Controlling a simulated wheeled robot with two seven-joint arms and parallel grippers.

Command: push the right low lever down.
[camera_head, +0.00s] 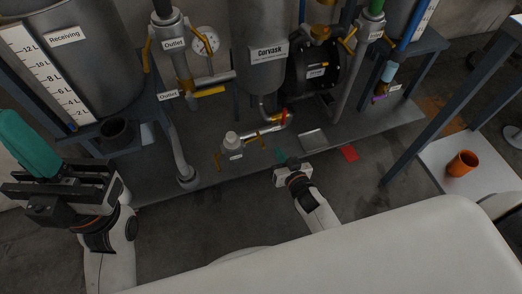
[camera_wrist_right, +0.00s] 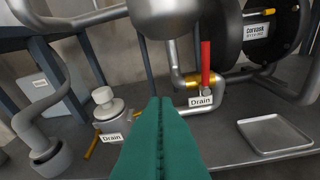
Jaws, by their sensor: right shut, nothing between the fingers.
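The red lever (camera_head: 284,115) stands on the low pipe at the right drain, under the large grey vessel. In the right wrist view the red lever (camera_wrist_right: 206,62) points upright above a Drain label (camera_wrist_right: 200,101). My right gripper (camera_head: 281,157) is in front of and below it, apart from it. In the wrist view its teal fingers (camera_wrist_right: 160,102) are pressed together and empty, with the lever behind and to the right of the tips. My left gripper (camera_head: 22,140) is at the far left, away from the levers; its finger gap is not clear.
A left drain valve (camera_wrist_right: 107,103) with a yellow handle (camera_wrist_right: 91,146) stands left of the fingers. A shallow metal tray (camera_wrist_right: 274,134) lies at the right. A black motor (camera_head: 314,68) sits behind. An orange cup (camera_head: 462,163) stands far right.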

